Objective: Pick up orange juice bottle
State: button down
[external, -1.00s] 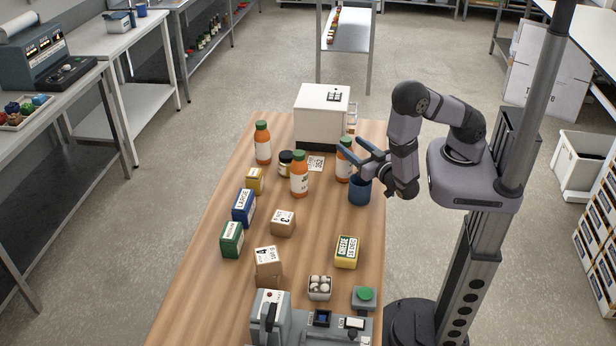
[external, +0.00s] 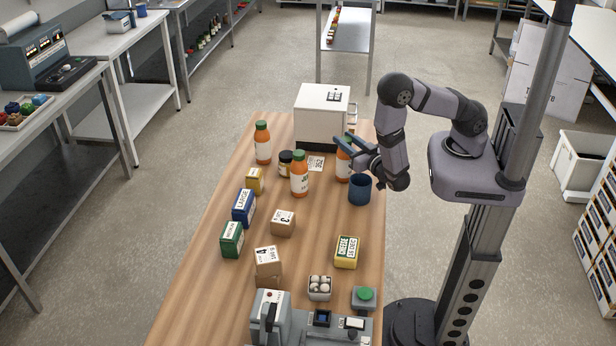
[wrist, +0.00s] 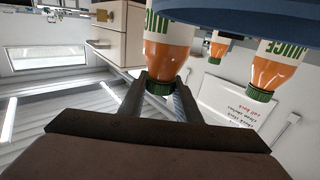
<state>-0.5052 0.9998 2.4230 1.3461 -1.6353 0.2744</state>
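Three orange juice bottles with green caps and white labels stand on the wooden table: one at the back left (external: 263,145), one in the middle (external: 299,176), and one at the right (external: 343,168), beside the white box. My gripper (external: 344,142) is at the right bottle and partly covers its upper part. In the wrist view, which looks upside down, a green-capped bottle (wrist: 168,58) appears between my two fingertips (wrist: 161,80). The fingers are apart; contact with the bottle cannot be made out. Two more bottles show to the right (wrist: 270,72) (wrist: 217,50).
A blue cup (external: 360,190) stands just in front of my gripper. A white box-shaped appliance (external: 321,112) is behind it. A dark jar (external: 285,163) stands between the bottles. Cartons, including a blue one (external: 243,207), and a yellow cheese pack (external: 346,252) stand nearer the front.

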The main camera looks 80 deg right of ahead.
jog(key=shift+r, duration=0.15)
jog(key=shift+r, duration=1)
notch_tip(320, 180, up, 6)
jog(key=shift+r+p, duration=0.15)
jog(key=shift+p, duration=0.45)
jog(key=shift+r+p, duration=0.75)
jog(key=shift+p, duration=0.1)
